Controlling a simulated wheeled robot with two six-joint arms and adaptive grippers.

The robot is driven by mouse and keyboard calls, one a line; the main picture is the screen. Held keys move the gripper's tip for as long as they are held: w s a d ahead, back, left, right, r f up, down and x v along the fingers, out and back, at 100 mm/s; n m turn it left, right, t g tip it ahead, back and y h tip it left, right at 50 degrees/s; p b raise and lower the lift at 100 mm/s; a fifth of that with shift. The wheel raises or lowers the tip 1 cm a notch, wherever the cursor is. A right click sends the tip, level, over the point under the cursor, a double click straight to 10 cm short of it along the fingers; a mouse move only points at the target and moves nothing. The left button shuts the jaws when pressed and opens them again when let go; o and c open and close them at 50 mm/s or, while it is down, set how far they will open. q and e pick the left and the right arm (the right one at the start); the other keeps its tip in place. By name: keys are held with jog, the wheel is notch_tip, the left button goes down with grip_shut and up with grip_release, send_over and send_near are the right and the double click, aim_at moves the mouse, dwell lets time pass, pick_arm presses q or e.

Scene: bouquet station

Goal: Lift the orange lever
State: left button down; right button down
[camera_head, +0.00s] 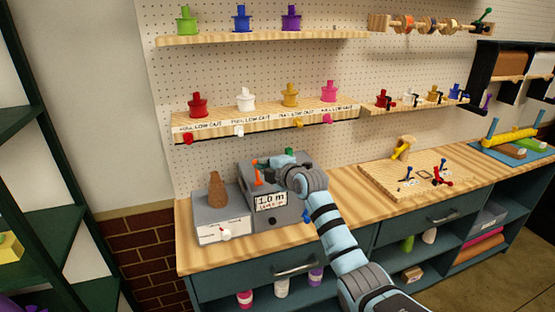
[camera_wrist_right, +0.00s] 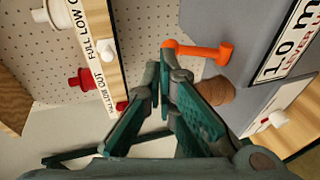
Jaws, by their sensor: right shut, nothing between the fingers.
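The orange lever (camera_head: 256,172) is on the left side of the grey box with the "1.0 m" label (camera_head: 268,203). In the right wrist view the lever (camera_wrist_right: 200,51) is a short bar with a knob at its outer end, standing out from the grey box (camera_wrist_right: 235,22). My right gripper (camera_head: 264,163) is close beside the lever in the head view. In the right wrist view its dark green fingers (camera_wrist_right: 164,74) are shut and empty, with the tips just below the lever's left end. I cannot tell whether they touch it. My left gripper is not in view.
A lower grey box (camera_head: 222,228) with a white knob and a brown cone-like object (camera_head: 217,189) stands left of the labelled box. A shelf with coloured spools (camera_head: 268,118) hangs above. A pegged wooden board (camera_head: 418,177) lies to the right, with bare worktop (camera_head: 345,207) between.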

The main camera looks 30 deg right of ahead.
pick_arm(q)
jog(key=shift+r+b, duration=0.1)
jog(key=shift+b, duration=0.75)
pick_arm(e)
jog(key=s+r, duration=0.6)
jog(key=s, duration=0.2)
jog(key=shift+s+d+r, duration=0.2)
jog(key=shift+d, duration=0.1)
